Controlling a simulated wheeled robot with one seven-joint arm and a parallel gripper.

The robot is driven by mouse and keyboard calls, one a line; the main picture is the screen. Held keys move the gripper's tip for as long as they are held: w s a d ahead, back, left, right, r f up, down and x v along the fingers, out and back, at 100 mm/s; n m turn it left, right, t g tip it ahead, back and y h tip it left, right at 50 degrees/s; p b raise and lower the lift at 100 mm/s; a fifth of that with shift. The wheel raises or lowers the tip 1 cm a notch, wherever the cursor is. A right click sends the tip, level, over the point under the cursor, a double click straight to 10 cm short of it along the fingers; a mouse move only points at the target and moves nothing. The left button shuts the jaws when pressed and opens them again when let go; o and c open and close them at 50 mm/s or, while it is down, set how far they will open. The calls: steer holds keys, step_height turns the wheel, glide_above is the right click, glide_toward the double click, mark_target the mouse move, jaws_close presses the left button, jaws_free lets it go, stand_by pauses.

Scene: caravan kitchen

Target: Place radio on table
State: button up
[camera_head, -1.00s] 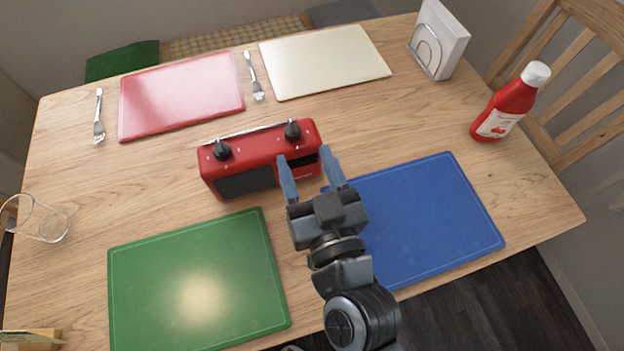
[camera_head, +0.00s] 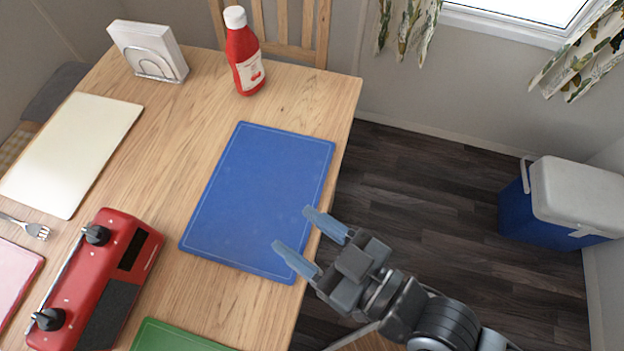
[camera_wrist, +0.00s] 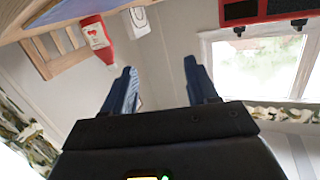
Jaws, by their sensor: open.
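The blue mat (camera_head: 255,190), white mat (camera_head: 75,150), fork (camera_head: 30,229) and green mat (camera_head: 170,338) lie on the table. A ketchup bottle (camera_head: 243,55) and napkin holder (camera_head: 150,52) stand at the back, near a chair (camera_head: 280,25). A cool box (camera_head: 565,205) stands on the floor.

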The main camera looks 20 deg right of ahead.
steer(key=s+d+r+m+h, duration=0.2)
steer(key=s+d+r+h, duration=0.1)
steer(key=s+d, duration=0.4)
steer(key=s+d+r+m+h, duration=0.2)
steer(key=s+d+r+h, duration=0.1)
steer(key=s+d, duration=0.5)
steer(key=shift+s+d+r+m+h, duration=0.15)
steer(key=shift+s+m+h, duration=0.2)
steer(key=shift+h, duration=0.45)
steer(key=shift+c, duration=0.2)
stand_by(1.2)
